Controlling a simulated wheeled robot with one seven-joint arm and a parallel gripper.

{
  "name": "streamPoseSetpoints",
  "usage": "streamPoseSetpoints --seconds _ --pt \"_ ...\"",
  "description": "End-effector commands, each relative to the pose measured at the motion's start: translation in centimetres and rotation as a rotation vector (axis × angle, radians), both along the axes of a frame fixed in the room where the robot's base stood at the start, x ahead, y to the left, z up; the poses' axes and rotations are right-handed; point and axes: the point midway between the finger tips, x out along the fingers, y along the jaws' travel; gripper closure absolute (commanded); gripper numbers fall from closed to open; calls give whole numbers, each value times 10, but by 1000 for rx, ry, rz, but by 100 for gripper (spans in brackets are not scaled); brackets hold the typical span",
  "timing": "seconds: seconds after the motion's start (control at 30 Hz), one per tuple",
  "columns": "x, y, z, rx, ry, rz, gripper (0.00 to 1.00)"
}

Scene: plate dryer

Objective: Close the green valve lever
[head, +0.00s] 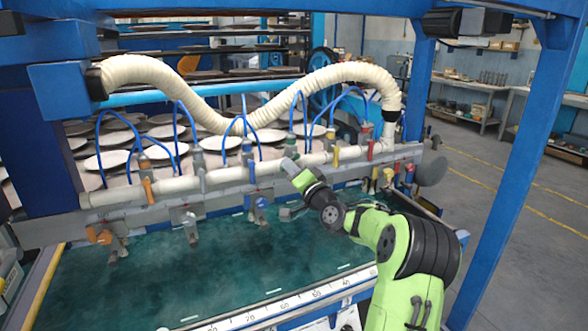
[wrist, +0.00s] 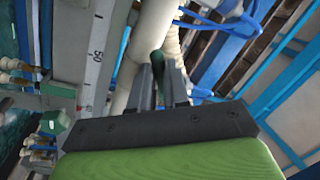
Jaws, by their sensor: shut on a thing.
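My gripper (head: 289,165) reaches up to the cream horizontal pipe in the head view, near its middle. In the wrist view my gripper (wrist: 160,74) has its two dark fingers close together, with the dark green valve lever (wrist: 157,63) between their tips. The fingers are shut on the lever. The lever lies against the cream pipe (wrist: 150,40). In the head view I cannot make out the lever apart from my gripper, so its exact angle to the pipe is unclear.
Along the pipe are other levers: orange (head: 148,190), blue (head: 251,170), yellow (head: 336,157) and red (head: 370,149). Thin blue hoses arch above it. A ribbed cream hose (head: 230,118) hangs behind. A blue post (head: 505,180) stands at the right. Below is a green surface (head: 200,265).

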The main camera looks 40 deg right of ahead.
Motion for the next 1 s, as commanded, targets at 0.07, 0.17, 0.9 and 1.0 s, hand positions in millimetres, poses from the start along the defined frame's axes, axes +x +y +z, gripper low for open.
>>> streamPoseSetpoints --seconds 0.07,0.17,0.9,1.0 --pt "1 2 3 71 -16 0 100" --pt "1 3 6 161 -43 -1 100" --pt "3 8 18 584 -167 0 100" --pt "3 8 18 596 -172 0 100"
